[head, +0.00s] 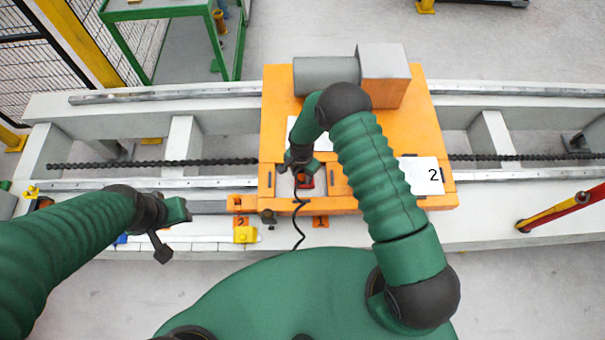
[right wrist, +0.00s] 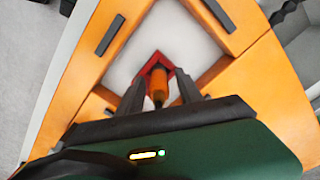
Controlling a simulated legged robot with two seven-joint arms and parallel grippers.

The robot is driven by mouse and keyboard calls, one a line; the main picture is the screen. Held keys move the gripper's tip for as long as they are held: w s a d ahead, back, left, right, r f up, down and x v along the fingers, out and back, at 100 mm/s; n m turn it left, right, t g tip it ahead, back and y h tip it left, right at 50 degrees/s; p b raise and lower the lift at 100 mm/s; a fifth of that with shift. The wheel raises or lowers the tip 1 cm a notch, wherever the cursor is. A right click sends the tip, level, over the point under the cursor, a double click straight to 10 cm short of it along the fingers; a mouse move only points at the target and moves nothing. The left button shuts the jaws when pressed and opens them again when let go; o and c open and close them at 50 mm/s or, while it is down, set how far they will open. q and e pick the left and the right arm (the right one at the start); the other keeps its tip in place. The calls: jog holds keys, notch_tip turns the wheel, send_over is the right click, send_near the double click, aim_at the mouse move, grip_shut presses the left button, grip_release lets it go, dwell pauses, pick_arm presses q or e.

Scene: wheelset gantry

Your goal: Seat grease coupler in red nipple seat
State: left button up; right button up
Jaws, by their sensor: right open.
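The orange grease coupler (right wrist: 158,87) stands between the two dark fingers of my right gripper (right wrist: 160,90) in the right wrist view. The fingers are apart, one on each side of it. The red nipple seat (right wrist: 153,65) shows around and behind the coupler's far end; how deep the coupler sits in it is hidden. In the head view the red seat (head: 306,181) is in the orange carriage, just below my right gripper (head: 298,166). A black coiled cord (head: 299,215) hangs from there over the front edge. My left gripper (head: 174,228) is off to the left, its jaws unclear.
Chains and rails run left and right. A yellow block (head: 245,235) sits at the front. A red-yellow bar (head: 560,207) stands at right.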

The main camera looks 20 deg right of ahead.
jog(key=shift+a+r, duration=0.2)
jog(key=shift+r, duration=0.1)
jog(key=r, duration=1.1)
jog(key=shift+d+r, duration=0.25)
jog(key=shift+r, duration=0.05)
jog(key=s+d+r+n+t, duration=0.1)
jog(key=s+d+r+n, duration=0.1)
jog(key=s+r+n, duration=0.3)
jog(key=s+d+r+n+t, duration=0.1)
jog(key=s+r+n, duration=0.4)
jog(key=s+r, duration=0.5)
notch_tip(320, 180, up, 2)
jog(key=shift+d+r+t, duration=0.1)
jog(key=shift+d+t, duration=0.2)
jog(key=shift+d, duration=0.55)
jog(key=shift+s, duration=0.2)
